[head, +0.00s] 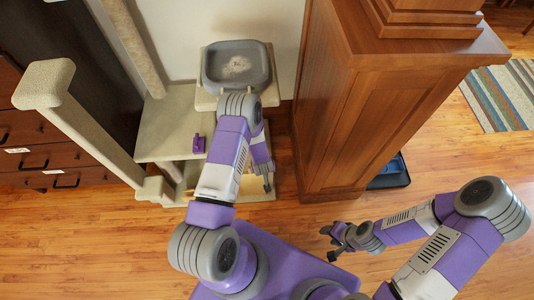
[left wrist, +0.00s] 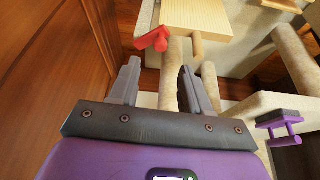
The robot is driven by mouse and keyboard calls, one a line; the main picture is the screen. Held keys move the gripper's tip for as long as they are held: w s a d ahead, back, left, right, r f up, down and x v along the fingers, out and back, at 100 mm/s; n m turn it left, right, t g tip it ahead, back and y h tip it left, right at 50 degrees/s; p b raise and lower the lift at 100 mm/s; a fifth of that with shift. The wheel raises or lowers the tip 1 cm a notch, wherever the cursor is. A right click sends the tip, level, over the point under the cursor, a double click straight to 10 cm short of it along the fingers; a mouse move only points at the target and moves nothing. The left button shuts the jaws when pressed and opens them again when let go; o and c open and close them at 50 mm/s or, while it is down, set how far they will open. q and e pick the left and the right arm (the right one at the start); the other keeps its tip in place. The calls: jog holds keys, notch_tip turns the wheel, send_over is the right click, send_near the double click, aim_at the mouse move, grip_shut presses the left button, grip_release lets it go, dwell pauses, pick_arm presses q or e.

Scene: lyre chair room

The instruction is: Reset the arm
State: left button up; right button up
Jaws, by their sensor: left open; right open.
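My left arm reaches up over the cat tree, and its gripper (head: 267,182) points down beside the tree, near the wooden cabinet. In the left wrist view the two fingers of the left gripper (left wrist: 158,82) stand apart with nothing between them. My right gripper (head: 334,240) hangs over the bare floor at the lower middle, its fingers apart and empty. The right arm is bent at the lower right.
The beige cat tree (head: 158,128) has a grey tray (head: 237,66) on top and a small purple object (head: 199,144) on a shelf. A red object (left wrist: 152,40) shows beyond the left fingers. The wooden cabinet (head: 345,120) stands close right of the left gripper. Floor at lower left is clear.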

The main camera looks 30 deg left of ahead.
pick_arm(q)
jog(key=shift+d, duration=0.1)
jog(key=s+d+r+m+g+h+p, duration=0.2)
jog(key=s+d+r+h, duration=0.4)
jog(key=s+d+r, duration=0.9)
jog(key=s+g+p, duration=0.1)
jog(key=s+p, duration=0.1)
jog(key=shift+r+m+p, duration=0.2)
jog(key=shift+m+p, duration=0.2)
jog(key=shift+d, duration=0.1)
